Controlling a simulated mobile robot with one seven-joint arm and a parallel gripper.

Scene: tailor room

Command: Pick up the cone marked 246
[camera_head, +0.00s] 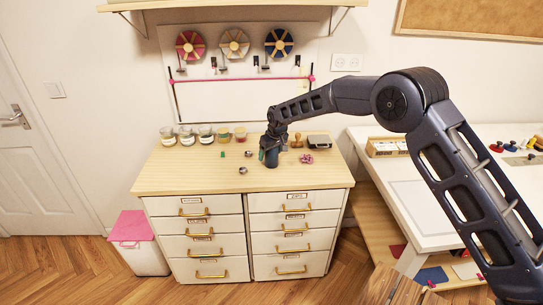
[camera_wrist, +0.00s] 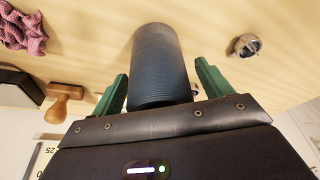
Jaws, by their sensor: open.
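A dark blue ridged thread cone (camera_wrist: 160,60) stands between the two green fingers of my gripper (camera_wrist: 162,78) in the wrist view. The fingers are open, one on each side, with a visible gap at least on the right. In the head view my gripper (camera_head: 268,152) is low over the wooden top of the drawer cabinet, and the cone (camera_head: 271,160) is a dark shape at its end. No number 246 is readable on the cone.
On the cabinet top (camera_head: 190,178), a wooden stamp (camera_head: 297,141), black box (camera_head: 319,141) and pink crumpled cloth (camera_head: 306,159) lie right of my gripper. Small metal items (camera_head: 243,170) and several jars (camera_head: 187,137) are left. The front is mostly clear.

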